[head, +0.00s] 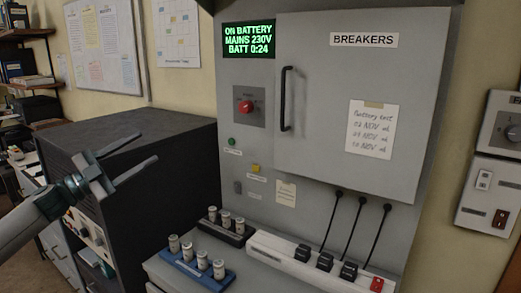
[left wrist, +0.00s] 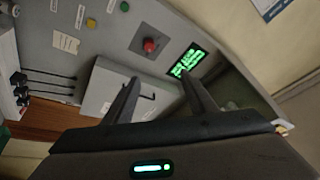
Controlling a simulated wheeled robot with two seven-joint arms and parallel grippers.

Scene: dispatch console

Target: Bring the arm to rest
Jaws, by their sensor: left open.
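My left gripper (head: 130,158) is in the left part of the head view, in front of the dark cabinet. Its two fingers are apart and nothing is between them. It is clear of the console panel and touches nothing that I can see. In the left wrist view the open fingers (left wrist: 158,98) point towards the grey console, with the breaker door (left wrist: 108,92), the red knob (left wrist: 150,46) and the green display (left wrist: 188,60) beyond them. My right gripper is in neither view.
The grey console has a shut BREAKERS door (head: 350,110) with a black handle (head: 287,98). Below stand a blue fuse block (head: 198,272), a black fuse block (head: 226,232) and a white power strip (head: 300,262) with several plugs. The dark cabinet (head: 150,185) is at left.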

